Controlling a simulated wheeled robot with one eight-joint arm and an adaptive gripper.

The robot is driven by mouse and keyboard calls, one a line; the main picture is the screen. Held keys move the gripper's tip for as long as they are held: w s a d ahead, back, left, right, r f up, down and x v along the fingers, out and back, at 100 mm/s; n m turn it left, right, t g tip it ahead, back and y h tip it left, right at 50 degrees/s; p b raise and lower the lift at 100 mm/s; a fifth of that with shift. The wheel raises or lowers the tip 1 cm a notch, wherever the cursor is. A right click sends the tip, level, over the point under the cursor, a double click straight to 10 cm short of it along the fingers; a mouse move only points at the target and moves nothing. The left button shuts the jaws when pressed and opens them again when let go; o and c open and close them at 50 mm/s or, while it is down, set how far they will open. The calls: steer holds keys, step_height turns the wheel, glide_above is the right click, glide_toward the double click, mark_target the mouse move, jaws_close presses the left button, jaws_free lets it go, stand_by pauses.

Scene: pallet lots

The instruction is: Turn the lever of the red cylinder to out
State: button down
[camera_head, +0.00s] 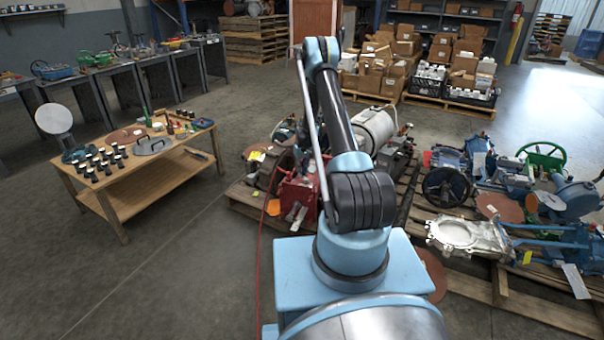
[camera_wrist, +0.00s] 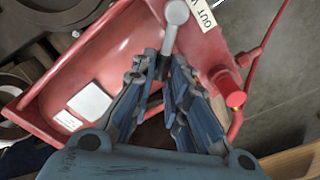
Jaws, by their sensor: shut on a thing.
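The red cylinder (camera_head: 296,194) stands on a pallet, partly behind my arm in the head view. Its red casting (camera_wrist: 108,62) fills much of the wrist view. The lever (camera_wrist: 176,12) has a grey ball end on a short stalk. My gripper (camera_wrist: 167,72) has its blue-grey fingers closed around the lever's stalk just below the ball. A white label reading OUT (camera_wrist: 203,14) is to the right of the ball, partly cut off by the frame edge. The lever's lower end is hidden by the fingers. My gripper is hidden behind my arm in the head view.
A red knob (camera_wrist: 235,99) and a red hose are right of the fingers. A wooden table (camera_head: 125,195) with tools stands at left. Another pallet (camera_head: 482,283) with valves and a green handwheel (camera_head: 542,155) is at right. Open floor lies between table and pallets.

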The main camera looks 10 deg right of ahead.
steer(key=c, duration=1.6)
jaws_free()
steer(key=shift+o, duration=0.2)
step_height(320, 180, up, 12)
steer(key=shift+d, duration=0.1)
